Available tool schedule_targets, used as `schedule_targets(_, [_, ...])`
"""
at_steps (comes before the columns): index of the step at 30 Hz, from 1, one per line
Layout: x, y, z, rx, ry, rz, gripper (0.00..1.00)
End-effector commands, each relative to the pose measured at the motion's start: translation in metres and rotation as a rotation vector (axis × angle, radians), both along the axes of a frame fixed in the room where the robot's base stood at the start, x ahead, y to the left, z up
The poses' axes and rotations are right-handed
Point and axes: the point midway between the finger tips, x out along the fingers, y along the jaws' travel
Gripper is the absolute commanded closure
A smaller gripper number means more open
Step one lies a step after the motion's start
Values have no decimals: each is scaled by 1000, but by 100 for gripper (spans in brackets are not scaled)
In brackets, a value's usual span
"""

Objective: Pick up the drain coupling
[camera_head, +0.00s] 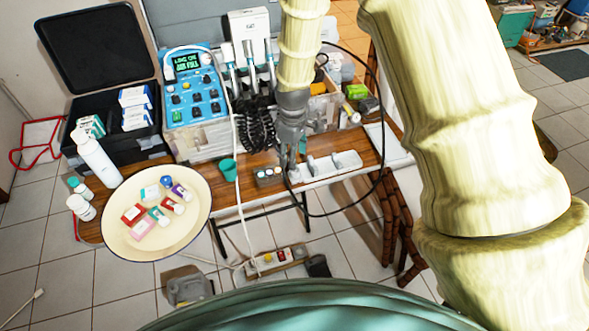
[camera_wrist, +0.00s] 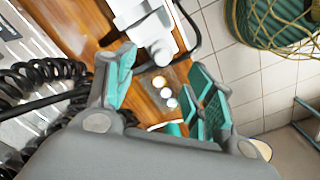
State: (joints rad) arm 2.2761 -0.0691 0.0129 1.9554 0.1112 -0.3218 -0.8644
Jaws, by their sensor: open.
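My gripper (camera_head: 291,155) points down over the wooden table (camera_head: 258,160). In the wrist view my gripper (camera_wrist: 163,92) has its teal-padded fingers wide apart, with nothing held. Beyond and between them lies a small grey block (camera_head: 268,176) with a few round pale tops, which also shows in the wrist view (camera_wrist: 148,82). A white fitting (camera_wrist: 162,50) at the end of a white holder lies just above it in that view. I cannot tell for certain which piece is the drain coupling. My gripper partly hides this spot in the head view.
A white holder strip (camera_head: 345,162) lies right of my gripper. A teal cup (camera_head: 228,168), blue control unit (camera_head: 190,85) and black coiled hoses (camera_head: 256,128) stand left and behind. A cream plate (camera_head: 115,225) holds small boxes and bottles. A black cable (camera_head: 378,125) loops at right.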

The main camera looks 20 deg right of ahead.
Motion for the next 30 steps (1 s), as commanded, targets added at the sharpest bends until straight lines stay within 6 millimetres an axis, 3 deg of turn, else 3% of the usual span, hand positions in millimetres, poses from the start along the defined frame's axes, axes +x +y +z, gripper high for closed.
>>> schedule_targets(11, [-2, -1, -17, 0, 1, 0, 46])
schedule_targets(22, [-4, -3, -52, 0, 0, 0, 46])
schedule_targets(30, [-5, -4, -60, 0, 0, 0, 46])
